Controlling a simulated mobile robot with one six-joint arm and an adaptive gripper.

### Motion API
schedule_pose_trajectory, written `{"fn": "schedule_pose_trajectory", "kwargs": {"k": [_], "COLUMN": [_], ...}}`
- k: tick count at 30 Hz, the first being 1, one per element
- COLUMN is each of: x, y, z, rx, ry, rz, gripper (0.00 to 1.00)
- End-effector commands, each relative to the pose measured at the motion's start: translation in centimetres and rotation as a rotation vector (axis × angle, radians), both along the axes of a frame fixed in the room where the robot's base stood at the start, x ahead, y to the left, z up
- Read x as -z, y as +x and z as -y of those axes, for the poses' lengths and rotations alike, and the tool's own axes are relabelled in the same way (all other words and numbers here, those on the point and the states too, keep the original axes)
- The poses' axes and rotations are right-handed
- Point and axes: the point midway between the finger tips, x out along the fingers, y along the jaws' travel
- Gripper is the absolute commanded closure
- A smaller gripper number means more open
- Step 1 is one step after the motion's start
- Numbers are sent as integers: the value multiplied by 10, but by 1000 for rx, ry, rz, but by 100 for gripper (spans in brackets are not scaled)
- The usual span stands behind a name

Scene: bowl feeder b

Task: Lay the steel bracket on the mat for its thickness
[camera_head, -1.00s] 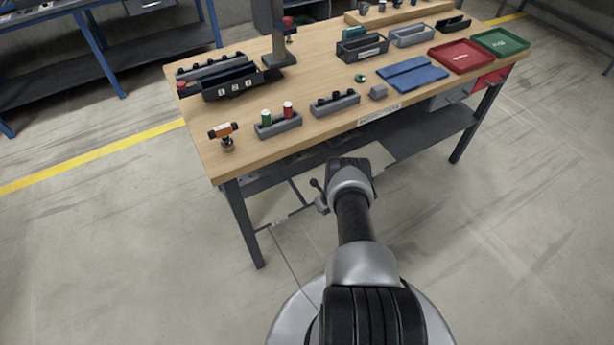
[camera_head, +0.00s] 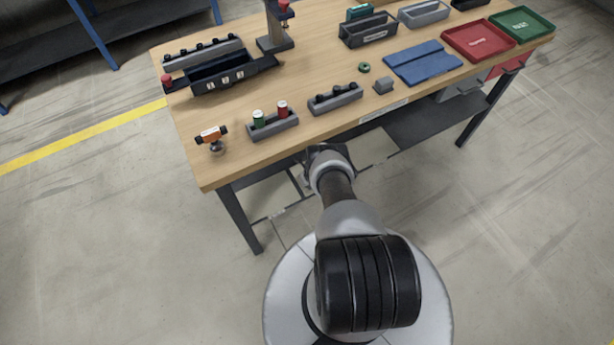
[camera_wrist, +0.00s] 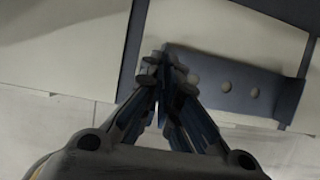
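The blue mat (camera_head: 422,62) lies flat on the right half of the workbench, with nothing visible on it. I cannot clearly identify the steel bracket; a small grey piece (camera_head: 384,86) sits left of the mat, too small to tell. My gripper is low, by the bench's front edge, and its fingers are hidden in the head view.
The wooden bench top (camera_head: 300,165) carries a red tray (camera_head: 478,40), a green tray (camera_head: 521,25), dark bins (camera_head: 368,30), a slotted holder (camera_head: 335,98), a holder with green and red cylinders (camera_head: 272,124), and a green ring (camera_head: 364,67). A lower shelf (camera_head: 430,126) runs underneath.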

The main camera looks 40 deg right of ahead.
Motion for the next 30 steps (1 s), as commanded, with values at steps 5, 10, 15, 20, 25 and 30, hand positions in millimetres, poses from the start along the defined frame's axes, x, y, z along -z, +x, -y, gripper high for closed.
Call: {"fn": "schedule_pose_trajectory", "kwargs": {"k": [5, 10, 15, 20, 25, 30], "x": [0, 1, 5, 4, 4, 4], "y": [3, 3, 2, 2, 2, 2], "z": [1, 1, 0, 0, 0, 0], "rx": [0, 0, 1, 1, 1, 1], "ry": [-5, -4, -3, -3, -3, -3], "rz": [5, 5, 3, 3, 3, 3], "gripper": [100, 100, 95, 84, 75, 75]}}
